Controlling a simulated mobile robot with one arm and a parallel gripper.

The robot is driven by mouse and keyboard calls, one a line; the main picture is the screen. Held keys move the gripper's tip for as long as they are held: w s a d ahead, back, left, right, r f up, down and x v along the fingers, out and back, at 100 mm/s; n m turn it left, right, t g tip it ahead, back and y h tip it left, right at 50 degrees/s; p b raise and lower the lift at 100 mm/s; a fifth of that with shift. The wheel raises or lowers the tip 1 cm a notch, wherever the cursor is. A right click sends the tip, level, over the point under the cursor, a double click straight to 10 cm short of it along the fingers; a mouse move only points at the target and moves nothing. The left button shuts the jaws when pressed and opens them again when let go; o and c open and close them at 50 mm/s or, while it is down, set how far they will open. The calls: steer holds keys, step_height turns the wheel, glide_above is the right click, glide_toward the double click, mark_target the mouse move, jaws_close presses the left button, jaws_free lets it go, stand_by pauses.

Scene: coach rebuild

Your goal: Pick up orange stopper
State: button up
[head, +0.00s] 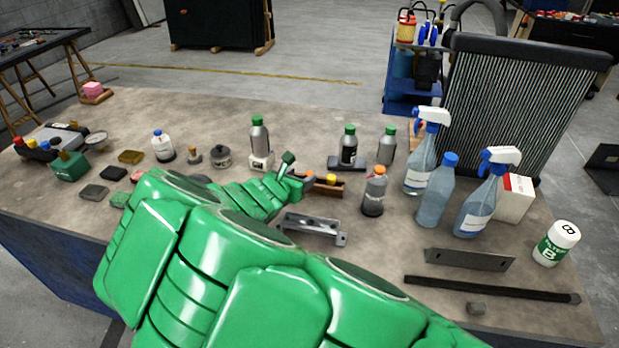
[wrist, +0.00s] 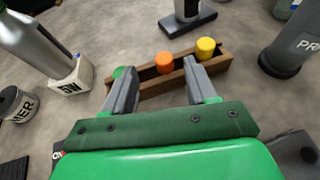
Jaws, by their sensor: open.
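The orange stopper (wrist: 164,62) stands in a small brown wooden rack (wrist: 148,90). A yellow stopper (wrist: 206,48) stands to its right in the same rack. My gripper (wrist: 157,66) is open and empty, with its grey fingers pointing toward the rack. In the head view the rack (head: 328,190) and the yellow stopper (head: 331,179) show just right of my gripper, which is partly hidden by my green arm.
A grey bottle (wrist: 290,48) stands right of the rack. A metal bracket (head: 312,228) lies in front of the rack. Spray bottles (head: 420,160) stand farther right.

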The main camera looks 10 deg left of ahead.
mark_target(308, 175)
steer(key=x, duration=0.3)
steer(key=shift+s+d+f, duration=0.1)
steer(key=shift+d+f, duration=0.15)
steer(key=shift+f, duration=0.05)
steer(key=shift+w+d+f, duration=0.1)
steer(key=shift+w+f, duration=0.05)
steer(key=shift+w, duration=0.4)
steer(key=shift+c, duration=0.5)
jaws_close()
